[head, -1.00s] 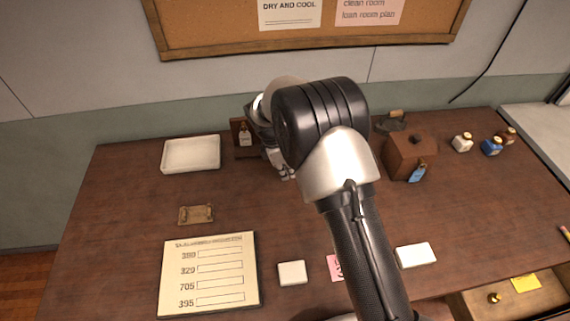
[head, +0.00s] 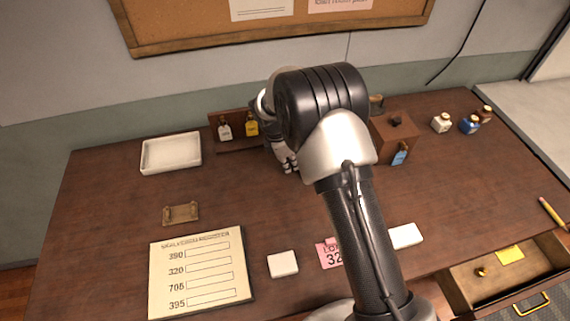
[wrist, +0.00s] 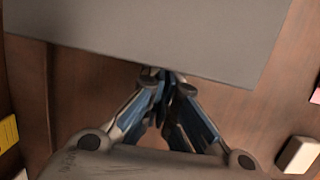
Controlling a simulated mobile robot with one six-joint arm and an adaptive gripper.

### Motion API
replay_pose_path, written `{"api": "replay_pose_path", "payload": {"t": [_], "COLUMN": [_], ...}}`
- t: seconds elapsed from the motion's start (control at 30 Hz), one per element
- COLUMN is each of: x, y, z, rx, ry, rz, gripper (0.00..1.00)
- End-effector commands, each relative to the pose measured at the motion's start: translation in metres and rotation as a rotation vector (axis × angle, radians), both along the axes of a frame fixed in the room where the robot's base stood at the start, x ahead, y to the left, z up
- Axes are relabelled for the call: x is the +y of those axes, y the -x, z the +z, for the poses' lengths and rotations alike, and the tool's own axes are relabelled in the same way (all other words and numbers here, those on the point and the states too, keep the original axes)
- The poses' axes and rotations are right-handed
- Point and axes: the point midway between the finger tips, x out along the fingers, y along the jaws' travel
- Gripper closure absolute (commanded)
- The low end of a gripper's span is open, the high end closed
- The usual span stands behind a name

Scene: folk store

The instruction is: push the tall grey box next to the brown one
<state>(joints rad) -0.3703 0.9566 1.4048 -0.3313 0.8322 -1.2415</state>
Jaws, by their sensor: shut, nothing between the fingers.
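The brown box (head: 393,143) stands on the desk, right of my arm in the head view, with a dark knob on top and a blue tag on its front. In the wrist view a large flat grey face, the grey box (wrist: 165,30), fills the top; in the head view my arm hides it. My gripper (wrist: 168,82) is shut and empty, its fingertips at the grey face's lower edge; I cannot tell if they touch. In the head view my gripper (head: 287,162) shows partly, beside the arm.
A shelf with two small bottles (head: 238,127) stands left of my gripper, and a white tray (head: 171,153) further left. Several small bottles (head: 468,125) stand right of the brown box. A register sheet (head: 200,272) and white blocks (head: 283,264) lie in front. A drawer (head: 510,270) is open at lower right.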

Motion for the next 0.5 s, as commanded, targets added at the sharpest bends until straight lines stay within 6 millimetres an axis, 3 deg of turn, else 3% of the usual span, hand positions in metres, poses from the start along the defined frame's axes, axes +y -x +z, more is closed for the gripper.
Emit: {"api": "replay_pose_path", "payload": {"t": [0.1,0.3,0.5], "x": [-0.036,-0.087,-0.109], "y": [-0.009,-0.023,-0.030], "z": [0.004,0.003,0.001], "rx": [0.001,0.001,0.000], "ry": [0.002,0.001,0.001], "rz": [-0.009,-0.008,-0.002], "gripper": [1.00,1.00,1.00]}}
